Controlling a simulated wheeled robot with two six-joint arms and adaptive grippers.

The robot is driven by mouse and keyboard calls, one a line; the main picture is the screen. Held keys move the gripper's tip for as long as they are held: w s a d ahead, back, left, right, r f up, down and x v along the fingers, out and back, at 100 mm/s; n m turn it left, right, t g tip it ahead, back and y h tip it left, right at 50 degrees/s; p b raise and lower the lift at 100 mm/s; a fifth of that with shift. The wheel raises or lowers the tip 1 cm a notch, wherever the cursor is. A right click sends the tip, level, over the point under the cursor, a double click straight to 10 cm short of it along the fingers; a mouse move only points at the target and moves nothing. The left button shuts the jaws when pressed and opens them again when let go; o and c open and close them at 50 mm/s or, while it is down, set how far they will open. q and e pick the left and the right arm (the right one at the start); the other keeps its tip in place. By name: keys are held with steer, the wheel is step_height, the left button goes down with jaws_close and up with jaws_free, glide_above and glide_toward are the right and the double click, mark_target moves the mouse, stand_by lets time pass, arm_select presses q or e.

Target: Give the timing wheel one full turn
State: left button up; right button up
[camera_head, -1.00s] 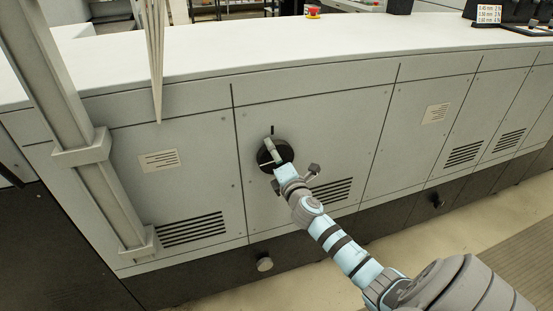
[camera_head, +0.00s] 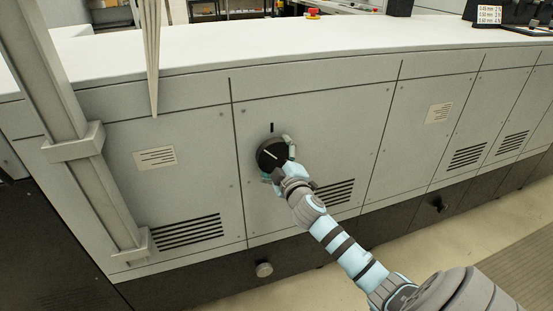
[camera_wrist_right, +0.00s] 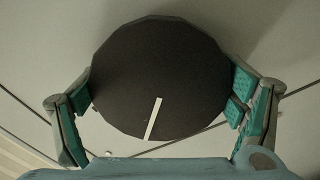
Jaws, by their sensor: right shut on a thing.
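The timing wheel (camera_head: 271,155) is a round black knob with a white line on its face, mounted on the grey machine panel. A short dark mark (camera_head: 272,127) sits on the panel above it. In the head view the white line slants, its upper end to the left. My right gripper (camera_head: 278,160) is at the wheel, with fingers around its rim. In the right wrist view the wheel (camera_wrist_right: 160,75) lies between the two teal finger pads (camera_wrist_right: 160,100), which press on its sides; its white line is near the lower edge. My left gripper is not in view.
The panel has vent slots (camera_head: 187,231) at lower left and more beside my right arm. A small round knob (camera_head: 264,269) sits low on the dark base. A grey post (camera_head: 75,150) stands at left.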

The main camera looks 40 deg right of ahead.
steer(key=m, duration=0.2)
steer(key=m+b, duration=0.1)
steer(key=m, duration=0.1)
steer(key=m+b, duration=0.1)
steer(key=m, duration=0.1)
steer(key=shift+f, duration=0.35)
steer(key=shift+m+b, duration=0.3)
steer(key=shift+m, duration=0.6)
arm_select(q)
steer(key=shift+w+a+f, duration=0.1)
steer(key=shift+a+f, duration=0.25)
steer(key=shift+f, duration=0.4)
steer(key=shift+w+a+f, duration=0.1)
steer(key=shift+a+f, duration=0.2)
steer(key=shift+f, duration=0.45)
arm_select(e)
steer(key=shift+a+m, duration=0.1)
steer(key=shift+m, duration=0.3)
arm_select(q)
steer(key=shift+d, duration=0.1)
arm_select(e)
steer(key=o, duration=0.9)
steer(key=shift+o, duration=0.3)
steer(key=shift+r, duration=0.1)
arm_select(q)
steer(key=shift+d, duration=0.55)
arm_select(e)
steer(key=shift+r, duration=0.1)
